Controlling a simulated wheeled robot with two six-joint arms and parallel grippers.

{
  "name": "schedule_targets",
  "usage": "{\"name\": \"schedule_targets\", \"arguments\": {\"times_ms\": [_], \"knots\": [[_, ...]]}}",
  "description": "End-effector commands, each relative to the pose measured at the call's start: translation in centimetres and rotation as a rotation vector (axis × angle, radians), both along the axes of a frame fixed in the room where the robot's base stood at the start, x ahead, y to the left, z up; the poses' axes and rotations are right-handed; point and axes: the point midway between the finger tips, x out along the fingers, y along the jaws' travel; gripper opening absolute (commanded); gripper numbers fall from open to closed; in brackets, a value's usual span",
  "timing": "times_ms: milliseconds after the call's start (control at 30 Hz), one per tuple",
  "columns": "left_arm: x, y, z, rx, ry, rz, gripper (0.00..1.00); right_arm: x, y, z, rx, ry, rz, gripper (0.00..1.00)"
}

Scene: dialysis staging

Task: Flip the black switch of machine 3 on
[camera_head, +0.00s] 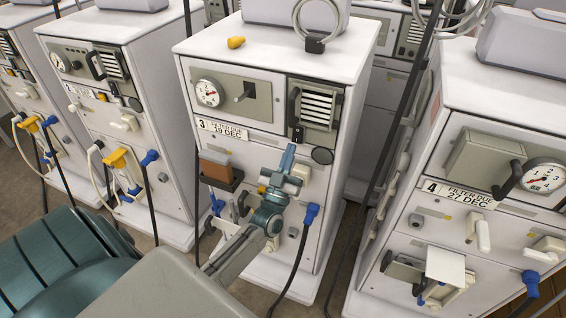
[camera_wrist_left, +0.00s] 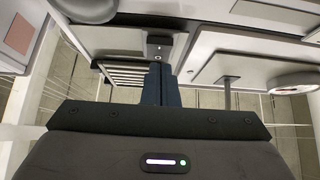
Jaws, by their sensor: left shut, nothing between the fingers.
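Machine 3 (camera_head: 262,60) is the white cabinet in the middle of the head view, with a "3 FILTER DUE 19 DEC" label. Its small black switch (camera_head: 298,134) sits below the left end of the vent grille. The switch also shows in the left wrist view (camera_wrist_left: 158,47), with a small light dot on it. My left gripper (camera_head: 290,150) is shut and empty, its fingertips just below the switch in the head view. In the wrist view the fingertips (camera_wrist_left: 158,70) overlap the switch's edge; I cannot tell whether they touch it. My right gripper is not in view.
Machine 3 also has a gauge (camera_head: 208,92), a dark lever (camera_head: 245,93), a black round knob (camera_head: 322,155) and a brown block (camera_head: 216,168) in a holder. Machine 4 (camera_head: 510,90) stands to the right, other machines to the left. Dark hoses hang by the fronts.

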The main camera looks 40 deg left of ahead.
Motion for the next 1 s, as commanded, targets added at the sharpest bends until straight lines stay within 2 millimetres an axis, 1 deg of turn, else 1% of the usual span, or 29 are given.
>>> {"name": "schedule_targets", "arguments": {"times_ms": [33, 200, 533, 667, 833, 900, 1000], "knots": [[0.5, 0.1, 0.0, 0.001, -0.001, 0.001, 0.0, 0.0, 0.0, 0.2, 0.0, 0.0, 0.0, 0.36], [1.4, 0.3, -0.2, -0.001, 0.0, -0.001, 0.0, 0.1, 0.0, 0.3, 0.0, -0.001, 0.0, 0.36], [1.4, 0.3, -0.3, -0.001, -0.001, -0.001, 0.0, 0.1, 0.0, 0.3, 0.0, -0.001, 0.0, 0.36], [1.6, 0.4, -0.7, 0.004, -0.015, 0.0, 0.0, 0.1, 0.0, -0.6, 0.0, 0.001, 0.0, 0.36], [2.3, 0.5, -1.4, 0.018, -0.073, 0.0, 0.0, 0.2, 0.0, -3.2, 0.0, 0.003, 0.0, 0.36], [2.2, 0.5, -0.5, 0.016, -0.07, -0.001, 0.0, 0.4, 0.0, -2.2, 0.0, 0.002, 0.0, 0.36], [2.2, 0.5, -0.5, 0.016, -0.07, -0.001, 0.0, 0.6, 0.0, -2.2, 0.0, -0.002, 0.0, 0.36]]}}
